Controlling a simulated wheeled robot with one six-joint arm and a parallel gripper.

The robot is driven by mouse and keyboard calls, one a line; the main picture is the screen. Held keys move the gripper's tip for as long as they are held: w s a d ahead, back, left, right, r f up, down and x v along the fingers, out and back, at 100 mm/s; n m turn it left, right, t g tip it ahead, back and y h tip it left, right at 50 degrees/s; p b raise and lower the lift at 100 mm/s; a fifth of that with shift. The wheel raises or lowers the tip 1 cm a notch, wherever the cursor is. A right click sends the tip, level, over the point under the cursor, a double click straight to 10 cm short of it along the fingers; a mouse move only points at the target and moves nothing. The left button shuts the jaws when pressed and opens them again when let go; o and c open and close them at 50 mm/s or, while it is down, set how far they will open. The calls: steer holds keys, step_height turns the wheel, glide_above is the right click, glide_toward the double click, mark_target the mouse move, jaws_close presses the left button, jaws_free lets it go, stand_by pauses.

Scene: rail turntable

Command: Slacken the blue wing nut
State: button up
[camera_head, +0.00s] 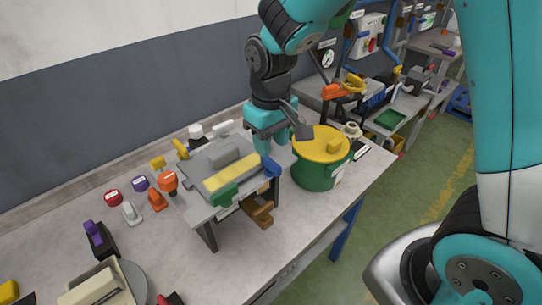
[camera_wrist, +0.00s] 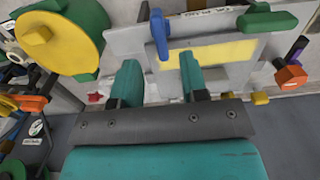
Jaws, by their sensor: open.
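The blue wing nut (camera_head: 272,166) is at the right corner of the raised grey fixture (camera_head: 205,160), beside its yellow plate (camera_head: 232,172). In the wrist view the blue wing nut (camera_wrist: 158,35) stands lengthwise just beyond the gap between my fingertips. My gripper (camera_head: 266,143) is close to it in the head view. In the wrist view my gripper (camera_wrist: 159,62) is open, with its two teal fingers apart and nothing between them. Whether a finger touches the nut cannot be told.
A green drum with a yellow lid (camera_head: 320,150) stands close to the right of my gripper. A green handle (camera_head: 224,195) is on the fixture's front edge. An orange knob (camera_head: 168,182) and several small coloured parts are at left.

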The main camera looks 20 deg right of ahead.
mark_target(271, 160)
step_height(271, 160, down, 6)
steer(key=shift+r+p, duration=0.1)
steer(key=shift+p, duration=0.35)
jaws_close()
